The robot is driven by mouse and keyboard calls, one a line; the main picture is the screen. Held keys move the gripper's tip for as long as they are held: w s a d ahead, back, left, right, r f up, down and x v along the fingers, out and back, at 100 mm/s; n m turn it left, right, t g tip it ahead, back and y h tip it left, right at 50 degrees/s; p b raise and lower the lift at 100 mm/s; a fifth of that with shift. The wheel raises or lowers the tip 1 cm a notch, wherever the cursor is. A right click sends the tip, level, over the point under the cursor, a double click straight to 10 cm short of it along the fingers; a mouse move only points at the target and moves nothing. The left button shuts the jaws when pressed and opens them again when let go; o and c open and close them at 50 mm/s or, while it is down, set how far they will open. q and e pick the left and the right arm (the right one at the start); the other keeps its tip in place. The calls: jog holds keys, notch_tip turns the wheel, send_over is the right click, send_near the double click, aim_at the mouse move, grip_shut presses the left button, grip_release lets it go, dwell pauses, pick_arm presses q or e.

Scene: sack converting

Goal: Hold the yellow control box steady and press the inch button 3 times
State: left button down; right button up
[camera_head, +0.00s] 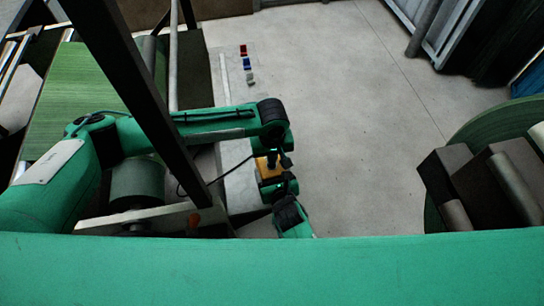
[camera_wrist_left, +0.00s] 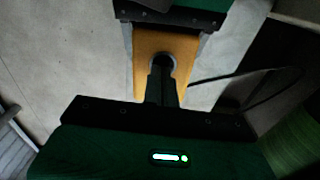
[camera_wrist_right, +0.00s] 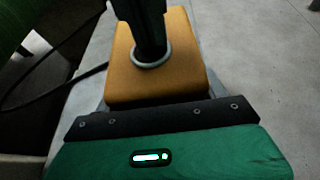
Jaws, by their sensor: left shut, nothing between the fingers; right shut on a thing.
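The yellow control box (camera_head: 268,168) shows small in the head view, between my two grippers. In the right wrist view its yellow face (camera_wrist_right: 185,75) is clear, with a pale ring (camera_wrist_right: 150,60) around a round control. My left gripper (camera_wrist_left: 162,72) is shut and empty. Its fingertips stand over the ring, at or very near the control, and hide it. My right gripper (camera_head: 283,188) is shut on the box from the near side, its grey fingers along the box's sides; it also shows in the left wrist view (camera_wrist_left: 172,18). I cannot tell whether the button is pressed in.
A dark cable (camera_wrist_left: 240,77) runs from beside the box. A black diagonal bar (camera_head: 140,90) crosses the head view near my left arm. A machine with a green sheet (camera_head: 75,90) and rollers is at left. Small coloured blocks (camera_head: 246,64) lie beyond. Open floor (camera_head: 350,130) is at right.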

pick_arm(q)
jog(key=shift+s+a+f, duration=0.1)
jog(key=shift+s+f, duration=0.45)
jog(key=shift+f, duration=0.2)
pick_arm(e)
jog(key=shift+w, duration=0.1)
pick_arm(q)
notch_tip(320, 180, up, 10)
jog(key=shift+w+f, duration=0.25)
jog(key=shift+w, duration=0.15)
pick_arm(e)
jog(key=shift+f, duration=0.15)
jog(key=o, duration=1.2)
jog(key=shift+c, duration=0.2)
pick_arm(q)
jog(key=shift+w, duration=0.1)
pick_arm(e)
jog(key=shift+o, duration=0.2)
